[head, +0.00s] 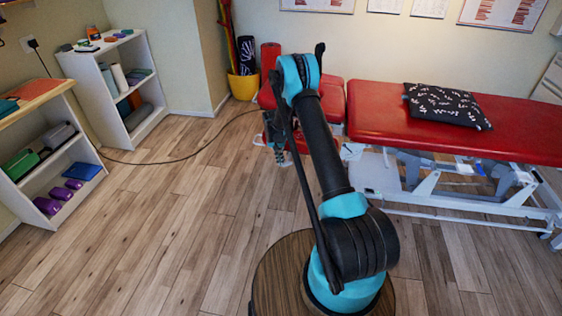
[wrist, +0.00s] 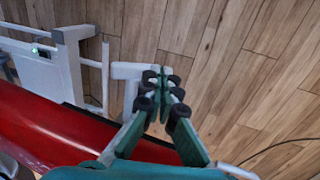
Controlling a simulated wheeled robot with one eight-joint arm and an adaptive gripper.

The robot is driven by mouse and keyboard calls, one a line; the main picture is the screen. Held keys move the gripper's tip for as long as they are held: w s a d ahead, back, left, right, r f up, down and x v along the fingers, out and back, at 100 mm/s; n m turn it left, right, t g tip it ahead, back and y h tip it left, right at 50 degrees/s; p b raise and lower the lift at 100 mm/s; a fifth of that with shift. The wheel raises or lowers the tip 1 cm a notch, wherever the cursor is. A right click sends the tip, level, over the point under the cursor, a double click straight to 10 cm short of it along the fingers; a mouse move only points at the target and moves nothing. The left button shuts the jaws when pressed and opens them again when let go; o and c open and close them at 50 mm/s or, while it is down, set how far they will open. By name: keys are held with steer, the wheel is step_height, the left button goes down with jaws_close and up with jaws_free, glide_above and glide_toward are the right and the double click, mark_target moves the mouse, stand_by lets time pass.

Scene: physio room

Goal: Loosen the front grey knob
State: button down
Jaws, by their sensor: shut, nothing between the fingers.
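The red treatment table (head: 365,105) stands at the right in the head view, on a pale metal frame (head: 375,178). I cannot make out a grey knob in either view; my arm hides part of the table's near end. My gripper (wrist: 164,92) is shut and empty in the wrist view, its green fingers with dark pads close together. Behind the fingertips is a white foot or bar of the frame (wrist: 126,71). The red padding (wrist: 45,125) lies to the lower left of the fingers. I see no contact between fingers and table.
A black patterned pillow (head: 445,106) lies on the table. A yellow pot (head: 243,86) with rolled items stands by the wall. Shelves (head: 95,75) line the left. A dark cable (head: 165,161) crosses the floor. The wooden floor (head: 165,220) at centre left is otherwise clear.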

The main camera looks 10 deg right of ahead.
steer(key=shift+w+a+f, duration=0.1)
steer(key=shift+a+f, duration=0.1)
steer(key=shift+f, duration=0.4)
stand_by(1.6)
